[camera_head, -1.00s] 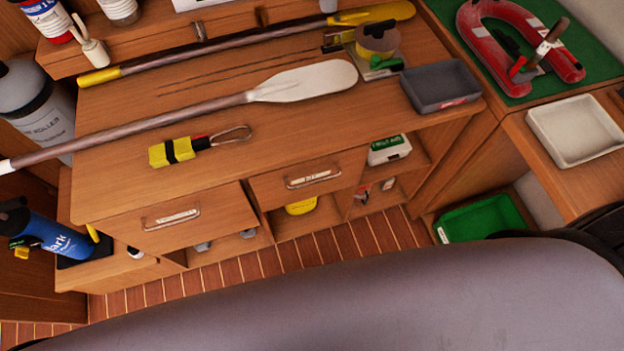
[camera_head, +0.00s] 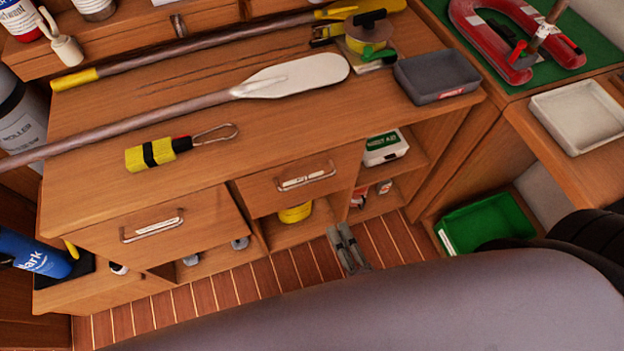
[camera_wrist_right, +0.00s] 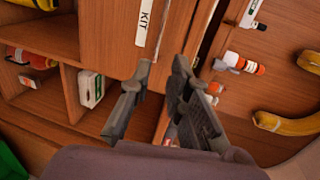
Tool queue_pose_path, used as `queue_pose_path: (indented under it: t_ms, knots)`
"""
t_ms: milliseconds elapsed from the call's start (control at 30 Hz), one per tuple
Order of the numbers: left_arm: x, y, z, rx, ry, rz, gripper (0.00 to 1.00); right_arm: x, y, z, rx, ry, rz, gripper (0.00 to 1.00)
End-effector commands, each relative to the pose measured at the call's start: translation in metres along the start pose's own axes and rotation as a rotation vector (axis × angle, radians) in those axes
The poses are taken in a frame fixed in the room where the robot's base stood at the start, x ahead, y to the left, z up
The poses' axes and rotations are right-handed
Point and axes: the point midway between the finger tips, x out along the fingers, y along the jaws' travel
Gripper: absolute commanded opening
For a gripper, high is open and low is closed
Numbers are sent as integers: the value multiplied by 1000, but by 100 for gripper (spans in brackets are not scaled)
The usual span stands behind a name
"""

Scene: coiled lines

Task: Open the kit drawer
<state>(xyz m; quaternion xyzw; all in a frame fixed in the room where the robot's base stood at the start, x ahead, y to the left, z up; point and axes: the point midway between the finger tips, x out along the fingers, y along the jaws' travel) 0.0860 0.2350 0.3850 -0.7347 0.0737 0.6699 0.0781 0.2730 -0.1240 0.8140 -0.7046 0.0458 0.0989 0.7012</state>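The wooden cabinet has two closed drawers, a left drawer (camera_head: 160,222) and a right drawer (camera_head: 300,185), each with a metal handle and a white label too small to read in the head view. In the right wrist view a white strip reading KIT (camera_wrist_right: 145,22) is on a wooden front, beyond the fingertips. I cannot tell for certain which head-view drawer it belongs to. My right gripper (camera_head: 339,229) is low in front of the cabinet, below the right drawer, apart from its handle. The right wrist view shows its grey fingers (camera_wrist_right: 162,68) partly open and empty. My left gripper is not visible.
A paddle (camera_head: 295,76), a yellow-black float (camera_head: 150,154) and a grey tray (camera_head: 437,77) lie on the cabinet top. A first aid box (camera_head: 385,148) sits in the open shelf beside the drawers. A green bin (camera_head: 485,224) stands on the floor to the right.

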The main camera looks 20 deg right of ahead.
Motion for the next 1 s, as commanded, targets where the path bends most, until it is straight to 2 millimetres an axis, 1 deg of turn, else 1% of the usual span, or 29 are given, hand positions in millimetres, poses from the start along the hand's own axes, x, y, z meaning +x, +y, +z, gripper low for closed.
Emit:
queue_pose_path:
  t_ms: [167, 500, 700, 833, 1000]
  knots:
    - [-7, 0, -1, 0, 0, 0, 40, 27, -4, 0, 0, 2, -4, 18]
    - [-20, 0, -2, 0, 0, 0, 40, 102, -3, 0, -4, 0, -3, 18]
    - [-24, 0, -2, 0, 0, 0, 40, 141, -2, 1, -4, -2, -2, 18]
    - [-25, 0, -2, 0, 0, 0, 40, 158, -1, 0, -4, -1, -2, 18]
    - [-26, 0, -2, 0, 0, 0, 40, 169, 0, 0, -5, -1, 0, 18]
